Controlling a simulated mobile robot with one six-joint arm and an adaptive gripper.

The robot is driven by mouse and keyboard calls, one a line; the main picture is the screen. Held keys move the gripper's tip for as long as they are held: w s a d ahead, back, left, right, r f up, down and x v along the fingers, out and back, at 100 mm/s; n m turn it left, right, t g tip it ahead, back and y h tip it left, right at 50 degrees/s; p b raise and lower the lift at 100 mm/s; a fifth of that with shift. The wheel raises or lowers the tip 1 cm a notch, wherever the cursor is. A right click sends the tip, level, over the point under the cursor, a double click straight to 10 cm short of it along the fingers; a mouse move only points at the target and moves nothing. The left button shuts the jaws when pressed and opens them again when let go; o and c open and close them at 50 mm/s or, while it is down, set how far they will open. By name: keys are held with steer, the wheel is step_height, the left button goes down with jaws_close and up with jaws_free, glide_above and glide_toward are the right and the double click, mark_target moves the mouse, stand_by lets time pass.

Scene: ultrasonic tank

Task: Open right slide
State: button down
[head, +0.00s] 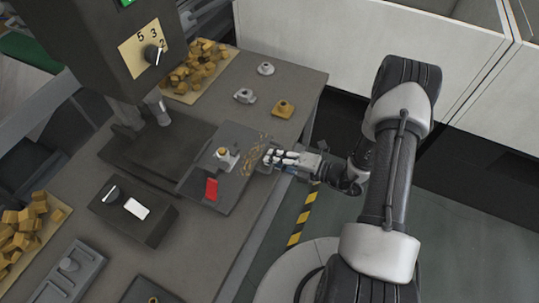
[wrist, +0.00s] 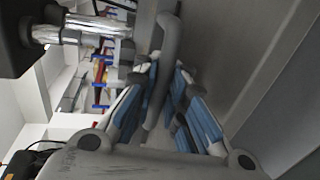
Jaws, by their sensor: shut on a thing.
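The right slide (head: 228,182) is a dark flat plate sticking out to the right from the machine bed. It carries a small light fixture with a brass-coloured top (head: 224,155), a red block (head: 211,189) and yellow markings near its right edge. My gripper (head: 270,157) is at that right edge, reaching in from the right. In the wrist view my gripper (wrist: 163,88) has its blue-padded fingers around a grey curved bar handle (wrist: 170,45), shut on it. The handle is hidden behind the fingers in the head view.
A dark machine head with a numbered dial (head: 147,50) stands over the bed at the upper left. A control box (head: 135,210) with a white button lies in front. Trays of brass blocks (head: 198,70) and several small parts sit on the table.

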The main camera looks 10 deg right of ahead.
steer(key=shift+r, duration=0.15)
steer(key=c, duration=1.7)
jaws_free()
steer(key=shift+o, duration=0.2)
steer(key=v, duration=1.2)
